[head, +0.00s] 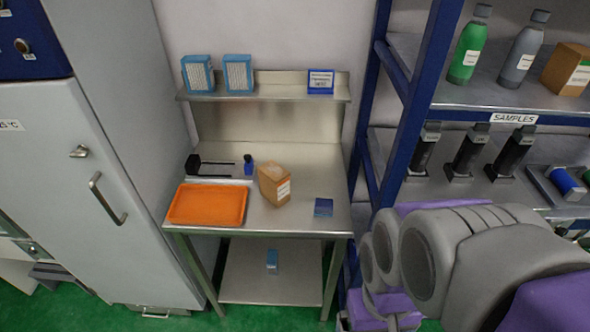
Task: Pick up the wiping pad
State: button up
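A small flat dark-blue block (323,207), which may be the wiping pad, lies on the right front of the steel table (300,222). A light-blue item (272,259) stands on the table's lower shelf; I cannot tell whether it is the pad instead. My grey and purple arm fills the lower right of the head view. My gripper's fingers do not show, so its state and what it may hold are hidden.
An orange tray (208,222), a brown box (273,186), a small blue bottle (248,166) and a black device (210,167) are on the table. A blue-framed sample rack (420,75) stands close on the right, a grey cabinet (110,120) on the left.

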aim_at(323, 206)
jog(key=j+z, duration=0.1)
jog(key=z, duration=0.25)
jog(key=i+j+z, duration=0.1)
jog(key=z, duration=0.3)
jog(key=j+z, duration=0.2)
jog(key=z, duration=0.15)
jog(key=j+z, duration=0.15)
jog(key=j, duration=0.4)
jog(key=j+z, duration=0.15)
jog(key=j, duration=0.35)
jog(key=k+j+z, duration=0.15)
jog(key=j, duration=0.35)
jog(key=k+j+z, duration=0.15)
jog(key=j, duration=0.35)
jog(key=i+j, duration=0.05)
